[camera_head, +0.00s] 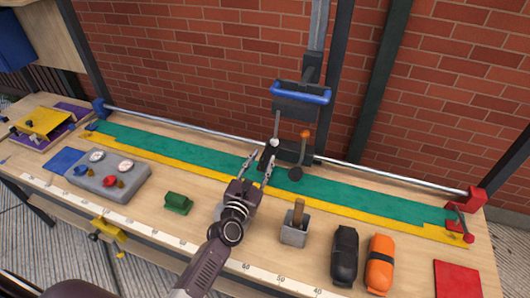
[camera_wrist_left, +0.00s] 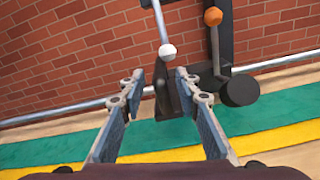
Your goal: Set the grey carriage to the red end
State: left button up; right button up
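The dark grey carriage (camera_head: 292,152) sits on a silver rail (camera_head: 380,169), right of the rail's middle. It carries a white ball knob (camera_head: 275,143), an orange knob (camera_head: 305,134) and a round black knob (camera_head: 295,174). The red end block (camera_head: 477,198) is at the rail's right end, the blue end block (camera_head: 100,107) at its left. My left gripper (camera_head: 264,158) is open in front of the carriage's left part. In the left wrist view its fingers (camera_wrist_left: 158,80) stand apart, with the white knob (camera_wrist_left: 167,50) and a dark block below it showing between them. I cannot tell whether they touch. My right gripper is not in view.
A green strip (camera_head: 370,197) and a yellow strip run below the rail. A blue-handled part (camera_head: 300,93) rises above the carriage.

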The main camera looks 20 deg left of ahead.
pick_arm(q)
jog(key=w, duration=0.3)
jog(key=shift+w+f, duration=0.1)
jog(key=shift+w, duration=0.05)
jog(key=shift+d, duration=0.1)
grip_shut()
